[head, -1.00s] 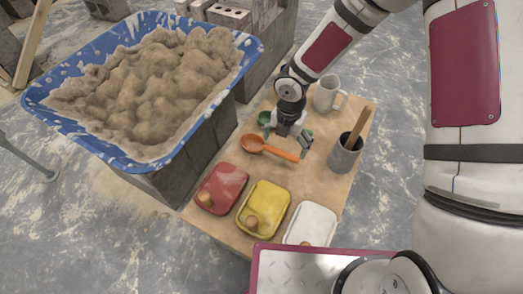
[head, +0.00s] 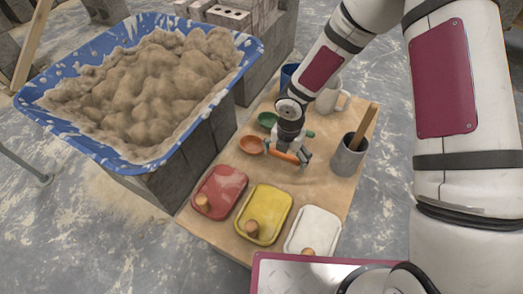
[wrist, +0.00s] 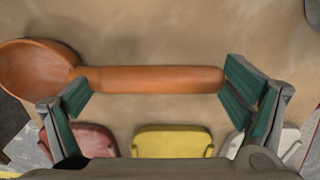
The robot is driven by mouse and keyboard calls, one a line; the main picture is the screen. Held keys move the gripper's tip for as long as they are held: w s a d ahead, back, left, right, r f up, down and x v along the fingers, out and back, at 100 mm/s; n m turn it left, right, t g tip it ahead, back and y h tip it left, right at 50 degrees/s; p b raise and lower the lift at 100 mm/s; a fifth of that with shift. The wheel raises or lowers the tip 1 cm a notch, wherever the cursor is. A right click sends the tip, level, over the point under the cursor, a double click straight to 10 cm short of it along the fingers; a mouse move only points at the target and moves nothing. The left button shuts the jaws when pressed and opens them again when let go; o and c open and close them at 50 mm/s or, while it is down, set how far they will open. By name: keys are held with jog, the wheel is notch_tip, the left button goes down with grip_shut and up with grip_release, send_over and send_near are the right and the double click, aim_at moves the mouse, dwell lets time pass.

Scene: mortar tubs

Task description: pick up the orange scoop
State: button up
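The orange scoop (head: 251,145) lies on the wooden table top. Its round bowl is to the left and its handle points right, partly hidden under my gripper (head: 287,154) in the head view. My gripper (wrist: 160,98) is open and empty. Its two green-padded fingers are spread along the handle's length, one near the bowl end and one near the handle's tip. I cannot tell whether either finger touches the scoop.
A green scoop (head: 267,120), a white mug (head: 333,97) and a grey cup (head: 348,159) with a wooden stick stand nearby. Red (head: 219,190), yellow (head: 263,213) and white (head: 313,231) trays line the front. A blue tub (head: 128,165) of mortar stands left.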

jog(key=c, duration=1.4)
jog(key=shift+r, duration=0.1)
jog(key=shift+c, duration=0.2)
